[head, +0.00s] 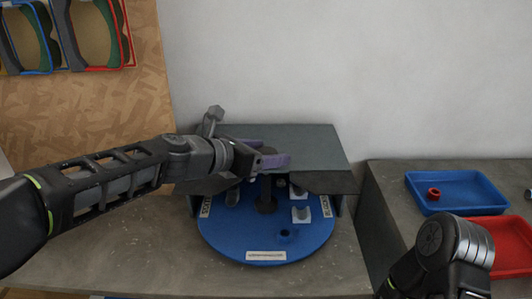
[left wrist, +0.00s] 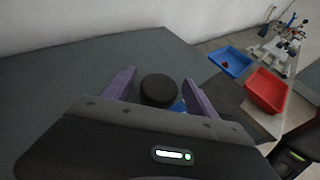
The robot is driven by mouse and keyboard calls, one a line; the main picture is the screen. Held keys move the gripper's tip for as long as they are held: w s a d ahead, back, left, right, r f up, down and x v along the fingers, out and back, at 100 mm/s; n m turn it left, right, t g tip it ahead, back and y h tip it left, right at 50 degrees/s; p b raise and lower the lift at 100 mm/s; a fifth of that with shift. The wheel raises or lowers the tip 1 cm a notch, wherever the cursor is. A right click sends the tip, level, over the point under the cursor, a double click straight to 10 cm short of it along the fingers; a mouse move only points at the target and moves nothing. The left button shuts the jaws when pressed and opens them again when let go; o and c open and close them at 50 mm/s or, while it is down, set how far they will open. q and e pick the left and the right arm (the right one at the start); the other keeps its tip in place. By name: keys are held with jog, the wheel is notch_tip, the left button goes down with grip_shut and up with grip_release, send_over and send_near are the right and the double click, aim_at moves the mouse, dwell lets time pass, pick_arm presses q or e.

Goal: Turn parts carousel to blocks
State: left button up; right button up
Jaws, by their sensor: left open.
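The parts carousel (head: 235,243) is a round blue turntable, its back half under a grey cover (head: 295,145). A white label (head: 266,255) is on the front rim, with more at the left (head: 206,205) and right (head: 326,206); I cannot read them. Pale notched blocks (head: 301,214) stand on the right of the disc. A dark post (head: 266,190) rises at its middle. My left gripper (head: 273,152), with purple fingers, is open above the post. In the left wrist view a round black knob (left wrist: 158,91) shows between the fingers, with no visible grip. My right gripper is not visible.
A blue tray (head: 460,204) with a red ring (head: 433,194) and a red tray (head: 508,262) stand on the right bench. My right arm is in front of them. A wooden board (head: 95,110) with hung frames is at the back left. The bench left of the carousel is clear.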

pick_arm(q)
grip_shut()
dwell(0.8)
